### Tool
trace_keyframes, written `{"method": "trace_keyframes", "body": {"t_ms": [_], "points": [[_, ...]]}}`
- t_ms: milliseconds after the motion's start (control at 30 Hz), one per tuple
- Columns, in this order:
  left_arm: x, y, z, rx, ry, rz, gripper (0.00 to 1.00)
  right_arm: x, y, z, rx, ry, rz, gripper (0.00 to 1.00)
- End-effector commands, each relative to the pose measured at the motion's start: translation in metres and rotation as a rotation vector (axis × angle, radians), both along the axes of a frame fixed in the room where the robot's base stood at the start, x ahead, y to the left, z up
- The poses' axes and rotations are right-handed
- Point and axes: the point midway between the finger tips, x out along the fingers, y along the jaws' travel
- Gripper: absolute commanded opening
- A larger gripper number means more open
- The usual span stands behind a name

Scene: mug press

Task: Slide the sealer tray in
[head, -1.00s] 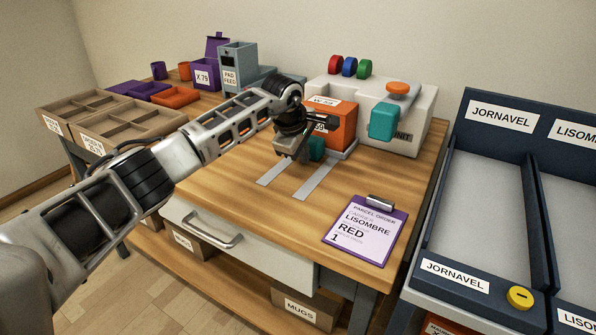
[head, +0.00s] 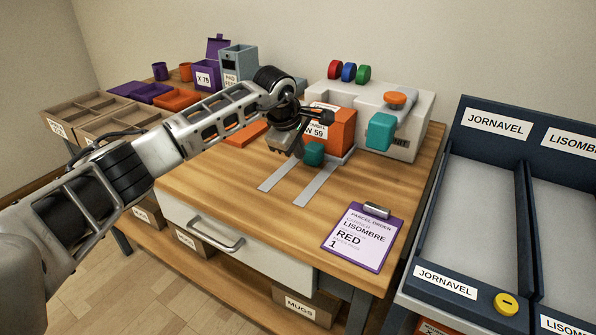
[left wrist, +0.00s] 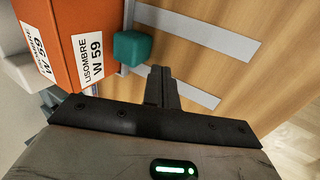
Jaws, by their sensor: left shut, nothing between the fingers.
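The sealer tray shows mainly by its teal knob (head: 313,154), in front of an orange box (head: 342,129) labelled W 59 that stands at the press. The tray's plate is mostly hidden under the box. The knob also shows in the left wrist view (left wrist: 131,48), beside the box (left wrist: 75,40). Two grey rails (head: 316,186) run from there toward the table's front. My left gripper (head: 291,149) is shut and empty, just left of the knob in the head view. In the left wrist view its fingers (left wrist: 158,72) are together, apart from the knob. My right gripper is out of view.
The white press (head: 420,110) with a teal block (head: 381,131) stands behind the box. A clipboard (head: 358,238) lies at the table's front right. A flat orange piece (head: 245,134) lies behind my left arm. The tabletop around the rails' front ends is clear.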

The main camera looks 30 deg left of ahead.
Motion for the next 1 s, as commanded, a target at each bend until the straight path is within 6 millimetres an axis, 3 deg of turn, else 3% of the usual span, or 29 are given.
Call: {"method": "trace_keyframes", "body": {"t_ms": [33, 400, 1000], "points": [[0.000, 0.000, 0.010, 0.001, -0.001, 0.000, 0.00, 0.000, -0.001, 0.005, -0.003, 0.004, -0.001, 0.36], [0.000, 0.000, 0.044, 0.000, 0.000, 0.001, 0.00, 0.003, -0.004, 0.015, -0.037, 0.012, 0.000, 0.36], [0.000, 0.000, 0.046, 0.000, 0.000, 0.000, 0.00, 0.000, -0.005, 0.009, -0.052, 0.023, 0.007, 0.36]]}}
